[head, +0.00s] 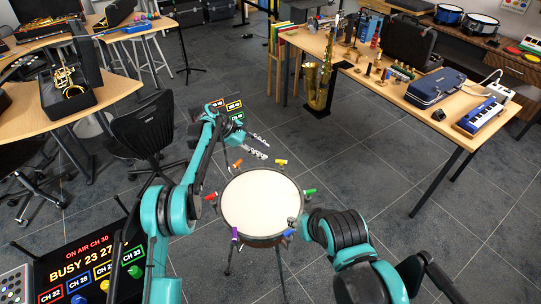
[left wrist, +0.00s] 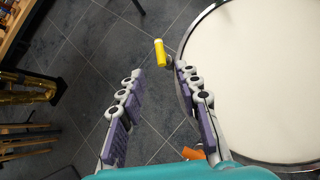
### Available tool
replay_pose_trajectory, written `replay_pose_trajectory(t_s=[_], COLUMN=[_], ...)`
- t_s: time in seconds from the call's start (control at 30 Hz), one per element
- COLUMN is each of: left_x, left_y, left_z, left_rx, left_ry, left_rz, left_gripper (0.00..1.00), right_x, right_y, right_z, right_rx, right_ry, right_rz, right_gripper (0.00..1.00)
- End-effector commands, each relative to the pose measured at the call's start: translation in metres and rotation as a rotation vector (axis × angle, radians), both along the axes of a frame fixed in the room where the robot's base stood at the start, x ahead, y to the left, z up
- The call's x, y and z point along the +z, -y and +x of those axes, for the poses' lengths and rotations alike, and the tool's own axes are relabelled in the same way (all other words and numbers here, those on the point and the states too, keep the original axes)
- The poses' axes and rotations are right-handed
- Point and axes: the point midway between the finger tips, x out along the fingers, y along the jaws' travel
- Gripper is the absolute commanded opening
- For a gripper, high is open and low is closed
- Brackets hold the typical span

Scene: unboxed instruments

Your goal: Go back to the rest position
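My left gripper (head: 268,147) is open and empty beyond the far rim of a round white-topped drum (head: 262,203). In the left wrist view the two fingers of my left gripper (left wrist: 158,70) are clearly apart, with only floor between them. The drum (left wrist: 262,80) fills the right of that view, and one finger overlaps its rim in the picture. My right arm comes in from the lower right and ends near the drum's right rim. My right gripper (head: 293,222) is mostly hidden by its own arm, so its fingers are unclear.
Coloured pegs ring the drum, among them yellow (head: 281,162), green (head: 309,192), red (head: 211,196) and purple (head: 235,234). A lit sign panel (head: 75,262) stands at lower left. A saxophone (head: 316,82) stands by the right table (head: 440,122). A black chair (head: 143,130) is left.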

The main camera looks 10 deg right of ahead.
Motion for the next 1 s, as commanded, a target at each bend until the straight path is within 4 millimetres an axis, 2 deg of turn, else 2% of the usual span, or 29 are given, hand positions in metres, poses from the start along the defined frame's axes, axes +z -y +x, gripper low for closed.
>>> replay_pose_trajectory(t_s=[0.17,0.67,0.77,0.87,1.0], left_x=[0.007,0.01,0.024,0.051,0.095], left_y=[-0.008,-0.009,-0.017,-0.034,-0.069], left_z=[0.001,0.001,0.0,-0.006,-0.026], left_rx=[-0.001,-0.002,-0.007,-0.026,-0.072], left_ry=[0.0,0.007,0.043,0.121,0.272], left_rz=[0.0,0.002,0.017,0.05,0.126], left_gripper=[0.33,0.33,0.33,0.33,0.33], right_x=[0.0,0.0,0.0,0.0,0.0], right_y=[0.0,0.0,0.0,0.0,0.0], right_z=[0.0,0.0,0.0,0.0,0.0], right_rx=[0.0,0.0,0.0,0.0,0.0], right_ry=[0.0,0.0,0.0,0.0,0.0], right_rz=[0.0,0.0,0.0,0.0,0.0], right_gripper=[0.4,0.4,0.4,0.4,0.4])
